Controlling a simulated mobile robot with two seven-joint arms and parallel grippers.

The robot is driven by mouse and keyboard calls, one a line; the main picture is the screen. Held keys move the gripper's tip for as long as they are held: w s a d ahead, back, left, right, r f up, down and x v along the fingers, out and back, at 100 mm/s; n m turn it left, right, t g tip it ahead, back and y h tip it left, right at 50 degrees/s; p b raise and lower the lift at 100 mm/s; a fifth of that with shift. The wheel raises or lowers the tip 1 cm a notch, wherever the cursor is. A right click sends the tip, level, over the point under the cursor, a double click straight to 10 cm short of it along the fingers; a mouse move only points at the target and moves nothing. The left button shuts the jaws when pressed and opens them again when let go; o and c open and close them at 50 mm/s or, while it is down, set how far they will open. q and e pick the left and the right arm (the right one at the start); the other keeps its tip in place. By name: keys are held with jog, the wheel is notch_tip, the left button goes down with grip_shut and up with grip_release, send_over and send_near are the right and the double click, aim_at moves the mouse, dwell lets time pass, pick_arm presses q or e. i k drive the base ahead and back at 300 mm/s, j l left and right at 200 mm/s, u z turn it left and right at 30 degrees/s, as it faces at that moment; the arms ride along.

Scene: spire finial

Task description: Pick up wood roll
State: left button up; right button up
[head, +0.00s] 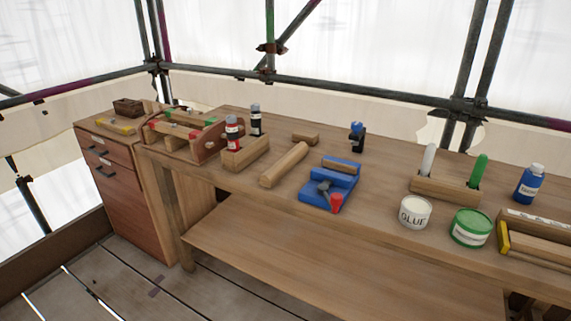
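The wood roll (284,164) is a plain light-brown wooden cylinder. It lies on its side on the wooden workbench (375,225), left of the middle of the view, slanting from front left to back right. It sits between a wooden box with bottles and a blue tool holder, and nothing covers it. Neither of my grippers shows in the head view.
Left of the roll is the wooden box (246,153) with bottles. Right of it is the blue holder (328,186) with a red-tipped tool. A small wood block (306,139) lies behind. Glue tub (414,211) and green tub (470,228) stand at right.

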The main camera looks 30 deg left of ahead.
aim_at(284, 164)
jog(key=i+j+z, duration=0.15)
jog(key=j, duration=0.25)
jog(key=i+j+z, duration=0.1)
jog(key=j, duration=0.3)
jog(key=i+j+z, duration=0.15)
jog(key=j, duration=0.25)
jog(key=j+z, duration=0.15)
jog(key=j, duration=0.25)
